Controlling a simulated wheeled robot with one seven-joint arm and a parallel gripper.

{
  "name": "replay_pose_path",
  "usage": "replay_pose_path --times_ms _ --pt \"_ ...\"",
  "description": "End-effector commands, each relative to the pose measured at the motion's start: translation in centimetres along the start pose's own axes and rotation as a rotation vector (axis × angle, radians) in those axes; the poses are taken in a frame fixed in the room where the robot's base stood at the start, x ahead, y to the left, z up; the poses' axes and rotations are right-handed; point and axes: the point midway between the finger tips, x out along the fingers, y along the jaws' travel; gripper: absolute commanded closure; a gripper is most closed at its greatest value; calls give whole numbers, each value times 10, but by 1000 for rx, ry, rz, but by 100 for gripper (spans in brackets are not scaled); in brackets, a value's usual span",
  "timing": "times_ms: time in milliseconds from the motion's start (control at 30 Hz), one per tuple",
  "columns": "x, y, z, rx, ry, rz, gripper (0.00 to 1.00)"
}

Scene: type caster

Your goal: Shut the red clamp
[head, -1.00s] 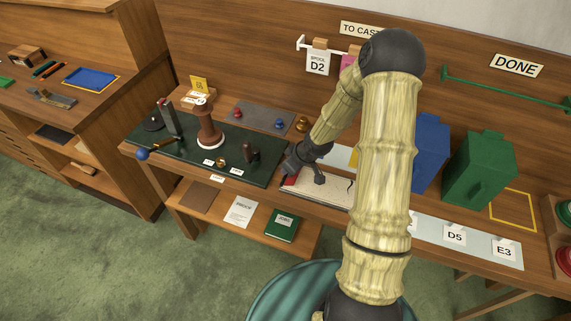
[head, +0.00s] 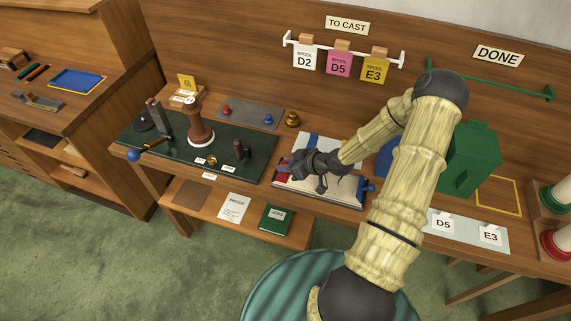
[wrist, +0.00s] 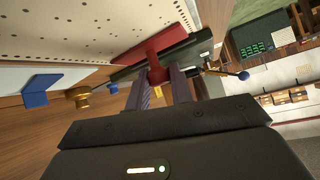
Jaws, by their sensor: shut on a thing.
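The red clamp (wrist: 152,52) shows in the wrist view as a red bar with a red lever between my fingertips. It lies along one edge of a pale board with rows of dots. In the head view, a little of the red clamp (head: 284,162) shows at the left end of the pale board (head: 338,186). My gripper (wrist: 158,78) is shut on the red lever. In the head view my gripper (head: 290,165) is over the board's left end and hides most of the clamp. I cannot tell how far the clamp is closed.
A blue part (head: 370,187) is at the board's right end. Left of the board is a dark green mat (head: 180,145) with a brown post (head: 200,126). A green box (head: 470,160) stands to the right. A brass knob (wrist: 82,97) is near my gripper.

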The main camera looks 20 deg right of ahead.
Motion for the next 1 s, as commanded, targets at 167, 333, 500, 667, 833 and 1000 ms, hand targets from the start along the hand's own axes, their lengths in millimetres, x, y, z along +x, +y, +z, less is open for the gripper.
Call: replay_pose_path --times_ms 167,333,500,667,833,1000 --pt "-1 4 1 3 0 10 100" --pt "-1 4 1 3 -1 8 58" --pt "0 2 1 1 -2 4 58" --pt "-2 1 1 1 -2 3 58" --pt "-16 2 1 1 -1 4 58" --pt "-44 2 1 3 -1 7 58"
